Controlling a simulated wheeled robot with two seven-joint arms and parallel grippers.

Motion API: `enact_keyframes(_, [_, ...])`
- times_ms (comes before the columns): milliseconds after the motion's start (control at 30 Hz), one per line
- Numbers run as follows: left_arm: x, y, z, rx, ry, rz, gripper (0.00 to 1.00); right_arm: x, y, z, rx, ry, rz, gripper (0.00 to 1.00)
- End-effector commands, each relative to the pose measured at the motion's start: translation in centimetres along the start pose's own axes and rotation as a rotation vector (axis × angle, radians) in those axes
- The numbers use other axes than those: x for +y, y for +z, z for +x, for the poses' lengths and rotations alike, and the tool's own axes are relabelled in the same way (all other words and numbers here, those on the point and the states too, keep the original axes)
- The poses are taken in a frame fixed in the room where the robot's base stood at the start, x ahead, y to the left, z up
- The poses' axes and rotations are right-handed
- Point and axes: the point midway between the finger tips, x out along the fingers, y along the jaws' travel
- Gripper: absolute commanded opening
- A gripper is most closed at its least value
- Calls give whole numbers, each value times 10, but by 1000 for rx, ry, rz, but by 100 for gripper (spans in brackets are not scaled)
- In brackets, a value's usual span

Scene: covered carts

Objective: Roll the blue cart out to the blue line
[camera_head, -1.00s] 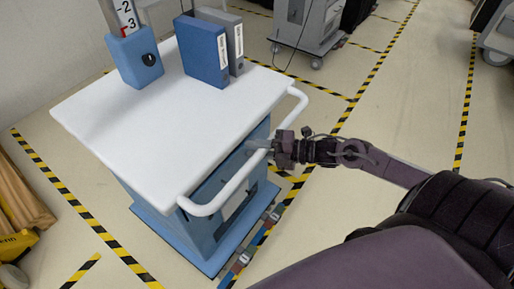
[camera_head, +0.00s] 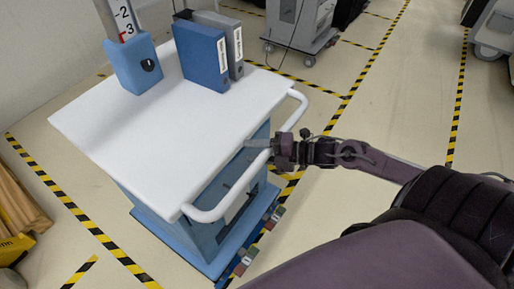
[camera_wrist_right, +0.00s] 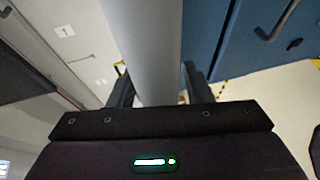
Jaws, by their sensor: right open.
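The blue cart has a blue body (camera_head: 174,222), a white top (camera_head: 150,125) and a white push handle (camera_head: 236,190) along its right side in the head view. My right gripper (camera_head: 262,145) is at this handle, its fingers reaching around the bar. In the right wrist view the pale bar (camera_wrist_right: 153,50) runs between the two open fingers (camera_wrist_right: 158,88), with a blue panel (camera_wrist_right: 232,35) behind to the right. Small gaps seem to show beside the bar. My left gripper is not in view. I cannot make out a blue line on the floor.
A blue binder (camera_head: 202,58), a grey binder (camera_head: 233,45) and a blue box (camera_head: 135,65) stand on the cart. Yellow-black tape (camera_head: 75,205) marks the floor. Another wheeled cart (camera_head: 300,25) stands behind. Bare floor lies to the right of the blue cart.

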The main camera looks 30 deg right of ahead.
Motion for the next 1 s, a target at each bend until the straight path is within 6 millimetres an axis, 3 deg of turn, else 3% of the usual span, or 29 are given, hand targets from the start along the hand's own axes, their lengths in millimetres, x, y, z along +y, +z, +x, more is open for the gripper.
enact_keyframes(267, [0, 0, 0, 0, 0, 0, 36, 1, 0, -11, -1, 2, -2, 45])
enact_keyframes(700, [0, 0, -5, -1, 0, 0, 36, 0, -2, -71, -3, 2, 0, 45])
enact_keyframes(1000, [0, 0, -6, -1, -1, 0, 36, 0, -2, -84, -3, 4, -1, 45])
